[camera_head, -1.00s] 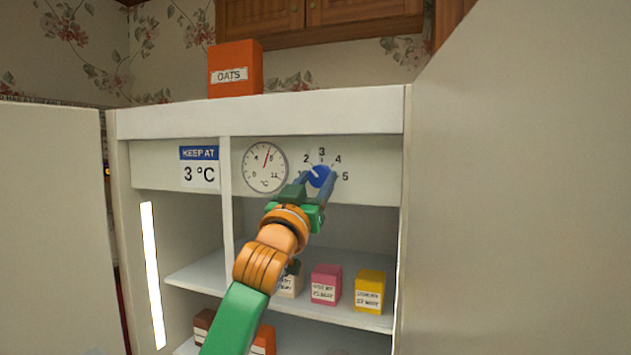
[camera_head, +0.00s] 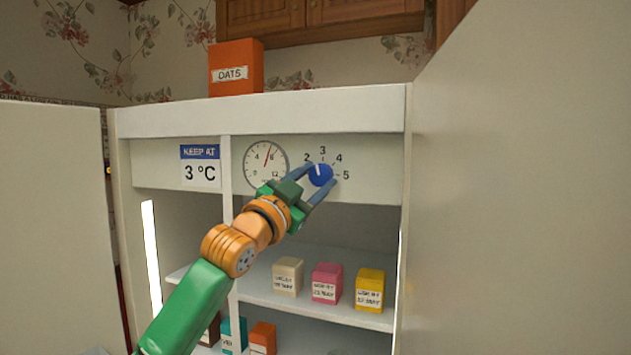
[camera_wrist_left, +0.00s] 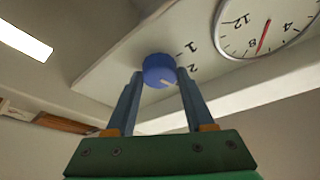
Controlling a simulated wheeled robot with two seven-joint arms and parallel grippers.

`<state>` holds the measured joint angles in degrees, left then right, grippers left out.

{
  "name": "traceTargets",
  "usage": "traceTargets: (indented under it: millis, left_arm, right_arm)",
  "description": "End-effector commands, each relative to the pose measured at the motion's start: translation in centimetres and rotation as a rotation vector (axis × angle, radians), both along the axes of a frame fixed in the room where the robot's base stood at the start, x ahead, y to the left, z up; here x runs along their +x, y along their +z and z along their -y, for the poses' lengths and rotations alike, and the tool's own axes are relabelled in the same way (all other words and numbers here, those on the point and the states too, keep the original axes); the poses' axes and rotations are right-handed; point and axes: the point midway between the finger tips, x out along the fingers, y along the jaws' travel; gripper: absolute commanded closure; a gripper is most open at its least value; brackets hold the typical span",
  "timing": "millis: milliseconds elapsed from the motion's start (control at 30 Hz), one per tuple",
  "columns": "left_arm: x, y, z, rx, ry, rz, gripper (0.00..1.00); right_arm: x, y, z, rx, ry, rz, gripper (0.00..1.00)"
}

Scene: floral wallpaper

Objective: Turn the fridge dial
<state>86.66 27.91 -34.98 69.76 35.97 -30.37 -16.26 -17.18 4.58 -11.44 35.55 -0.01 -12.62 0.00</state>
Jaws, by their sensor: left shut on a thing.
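The blue dial (camera_head: 320,174) sits on the fridge's upper panel, among the numbers 1 to 5. Its white mark points up and slightly left, between 2 and 3. My left gripper (camera_head: 321,176) is shut on the dial, one finger on each side; the dial also shows between the fingers in the left wrist view (camera_wrist_left: 159,70). The round gauge (camera_head: 265,164) left of the dial has a red needle near 6. A sign (camera_head: 200,166) reads "KEEP AT 3 °C". The number 1 is hidden behind my gripper in the head view. My right gripper does not show.
The fridge's open doors stand at the left (camera_head: 55,220) and right (camera_head: 510,200). Beige (camera_head: 287,278), pink (camera_head: 327,284) and yellow (camera_head: 369,290) boxes stand on the shelf below. More boxes are lower down. An orange oats box (camera_head: 236,68) is on top.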

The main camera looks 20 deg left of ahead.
Motion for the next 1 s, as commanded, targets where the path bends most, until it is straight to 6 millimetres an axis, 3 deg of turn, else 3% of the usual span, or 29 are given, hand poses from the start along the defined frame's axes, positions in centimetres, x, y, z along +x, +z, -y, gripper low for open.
traceTargets:
  millis: [400, 967, 1000]
  left_arm:
    - [-0.04, 0.19, -0.06, 0.194, -0.001, 0.01, 1.0]
    - [-0.01, 0.12, -0.04, 0.227, -0.001, 0.009, 1.0]
    - [-0.01, 0.12, -0.03, 0.227, -0.001, 0.009, 0.44]
  right_arm:
    - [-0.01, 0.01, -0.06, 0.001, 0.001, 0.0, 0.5]
    - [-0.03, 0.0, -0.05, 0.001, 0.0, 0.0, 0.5]
    - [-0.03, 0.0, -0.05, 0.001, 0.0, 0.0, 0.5]
